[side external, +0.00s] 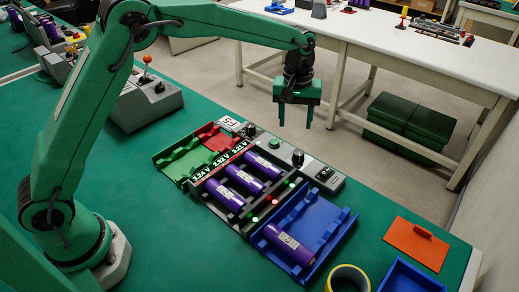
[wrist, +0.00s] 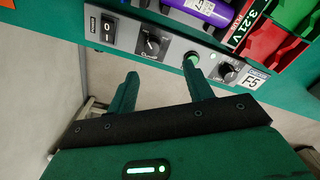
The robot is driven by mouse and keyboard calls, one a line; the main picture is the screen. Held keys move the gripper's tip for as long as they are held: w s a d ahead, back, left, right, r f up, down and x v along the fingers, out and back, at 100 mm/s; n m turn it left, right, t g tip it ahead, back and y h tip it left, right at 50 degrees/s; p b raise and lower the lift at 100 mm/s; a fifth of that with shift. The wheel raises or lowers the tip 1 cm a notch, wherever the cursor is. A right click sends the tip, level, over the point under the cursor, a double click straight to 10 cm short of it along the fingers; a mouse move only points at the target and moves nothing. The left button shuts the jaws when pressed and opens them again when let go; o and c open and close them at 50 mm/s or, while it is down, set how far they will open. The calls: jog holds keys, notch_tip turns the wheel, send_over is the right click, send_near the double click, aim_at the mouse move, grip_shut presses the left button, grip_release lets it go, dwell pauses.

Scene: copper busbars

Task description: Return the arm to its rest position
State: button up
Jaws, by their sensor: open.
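My arm is green and reaches across the green table in the side external view. My gripper (side external: 296,115) hangs at its end, pointing down, above and beyond the far edge of the grey control panel. In the wrist view my gripper (wrist: 162,88) shows two green fingers spread apart with nothing between them. Below the fingers the panel (wrist: 165,48) shows a power switch, knobs and a green button. The fingers appear apart from it.
A grey tester holds several purple cells (side external: 243,178). A green-and-red tray (side external: 175,165) is to its left. A blue tray (side external: 325,232) with one purple cell (side external: 289,245) is to its right. An orange lid (side external: 416,243), yellow tape (side external: 347,277) and a joystick box (side external: 147,104) are also on the table.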

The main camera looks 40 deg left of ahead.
jog(key=s+a+r+m+t, duration=0.25)
jog(key=s+a+r, duration=0.55)
jog(key=s+r, duration=0.5)
jog(key=s+a+f+m+t, duration=0.1)
jog(key=s+a+m, duration=0.1)
jog(key=s, duration=0.7)
jog(key=s+a+f+m+t, duration=0.1)
jog(key=s+a+m, duration=0.1)
jog(key=s, duration=0.7)
jog(key=shift+s+a+f+t, duration=0.2)
jog(key=shift+s+a+t, duration=0.15)
jog(key=shift+a, duration=0.45)
